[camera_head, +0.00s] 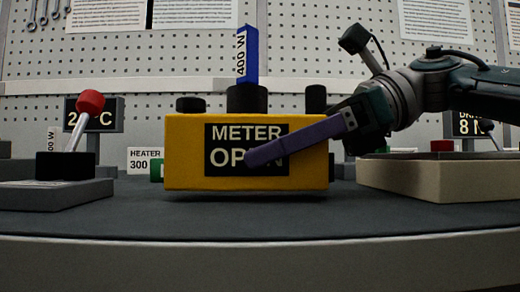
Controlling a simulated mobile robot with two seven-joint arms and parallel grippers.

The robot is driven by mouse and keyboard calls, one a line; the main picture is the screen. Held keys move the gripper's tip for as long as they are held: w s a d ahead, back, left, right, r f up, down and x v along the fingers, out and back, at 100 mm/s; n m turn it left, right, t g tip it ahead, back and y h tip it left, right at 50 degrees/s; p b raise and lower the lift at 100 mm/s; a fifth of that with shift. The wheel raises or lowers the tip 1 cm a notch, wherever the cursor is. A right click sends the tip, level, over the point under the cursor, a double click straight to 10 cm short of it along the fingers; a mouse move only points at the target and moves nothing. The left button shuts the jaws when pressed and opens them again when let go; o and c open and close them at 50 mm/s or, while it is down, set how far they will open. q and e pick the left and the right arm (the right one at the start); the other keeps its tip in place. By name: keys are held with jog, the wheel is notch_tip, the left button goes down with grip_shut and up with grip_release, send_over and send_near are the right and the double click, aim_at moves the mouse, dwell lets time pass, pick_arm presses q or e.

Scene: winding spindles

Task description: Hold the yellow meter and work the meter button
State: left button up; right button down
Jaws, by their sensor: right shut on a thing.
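The yellow meter (185,155) is upright in the middle of the head view, over the dark table. Its black display reads "METER" and, partly covered, what looks like "OPEN". My right gripper (262,153) comes in from the right and is shut on the meter. One purple finger lies across the front face; the other finger is hidden. Black knobs show above the meter's top, at left (190,104) and right (315,98). I cannot tell which part is the meter button. My left gripper is out of view.
A blue bar marked "400 W" (247,55) rises from a black holder (247,98) at the meter's top. A red-knobbed lever (89,103) on a grey base stands left. A beige tray (430,180) stands right, under my arm. The table front (250,220) is clear.

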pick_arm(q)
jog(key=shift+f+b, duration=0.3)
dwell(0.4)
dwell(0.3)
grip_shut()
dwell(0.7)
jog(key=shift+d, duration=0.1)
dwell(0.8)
